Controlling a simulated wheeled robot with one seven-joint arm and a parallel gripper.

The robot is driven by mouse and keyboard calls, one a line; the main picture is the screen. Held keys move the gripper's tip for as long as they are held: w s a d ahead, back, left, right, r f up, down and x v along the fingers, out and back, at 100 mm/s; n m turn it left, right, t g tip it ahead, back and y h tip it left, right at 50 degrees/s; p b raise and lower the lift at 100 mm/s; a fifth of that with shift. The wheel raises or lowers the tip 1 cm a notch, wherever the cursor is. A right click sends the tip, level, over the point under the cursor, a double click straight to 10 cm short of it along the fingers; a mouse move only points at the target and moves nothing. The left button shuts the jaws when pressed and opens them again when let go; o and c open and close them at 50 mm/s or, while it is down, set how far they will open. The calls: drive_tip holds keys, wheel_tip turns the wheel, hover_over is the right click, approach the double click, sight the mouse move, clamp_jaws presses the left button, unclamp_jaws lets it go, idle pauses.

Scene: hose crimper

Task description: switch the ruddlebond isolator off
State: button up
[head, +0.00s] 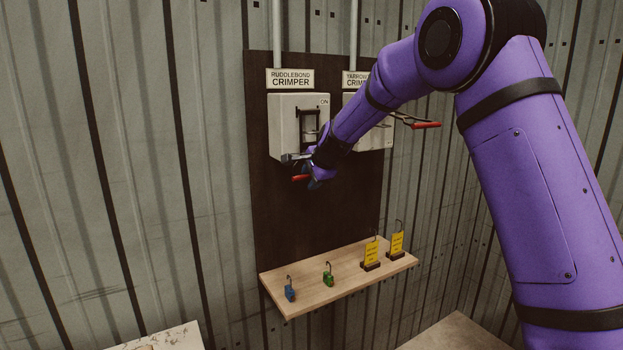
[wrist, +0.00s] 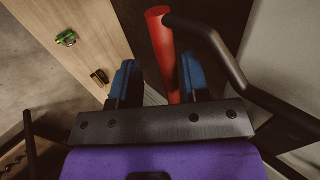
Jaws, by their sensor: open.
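The ruddlebond isolator is a pale grey box (head: 285,128) under the sign "RUDDLEBOND CRIMPER" (head: 290,79), with "ON" at its top right. Its black lever ends in a red grip (head: 299,178), in front of the box's lower edge in the head view. My gripper (head: 308,176) is at that grip, partly hiding the lever. In the wrist view, the red grip (wrist: 162,45) lies between the two blue fingertips of my open gripper (wrist: 160,75), with the black lever arm (wrist: 225,60) running off to the right. Whether either finger touches the grip is unclear.
The yarrow isolator (head: 379,136), with its own red grip (head: 425,125), stands close on the right, partly behind my arm. Below, a wooden shelf (head: 290,300) carries a blue padlock (head: 290,291), a green padlock (head: 328,277) and two yellow tags (head: 371,252).

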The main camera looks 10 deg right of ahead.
drive_tip(key=v, duration=1)
drive_tip(key=shift+s+r, duration=0.25)
drive_tip(key=shift+d, duration=0.1)
drive_tip(key=s+d+r+n, duration=0.2)
drive_tip(key=s, duration=0.5)
drive_tip(key=s+d+r+n+g, duration=0.1)
drive_tip(key=s+d+r+n, duration=0.15)
drive_tip(key=s, duration=0.55)
drive_tip(key=s+d+r+n, duration=0.1)
drive_tip(key=s+n, duration=0.2)
drive_tip(key=s, duration=0.4)
drive_tip(key=s+d+f+n+g+h, duration=0.1)
drive_tip(key=s+d+f+n, duration=0.1)
drive_tip(key=s, duration=1)
drive_tip(key=s+d+f+n+g+h, duration=0.1)
drive_tip(key=s+f+n, duration=0.3)
drive_tip(key=s, duration=0.8)
drive_tip(key=shift+d+f+n+h, duration=0.15)
drive_tip(key=shift+d+n+h, duration=0.15)
drive_tip(key=shift+d+n, duration=0.2)
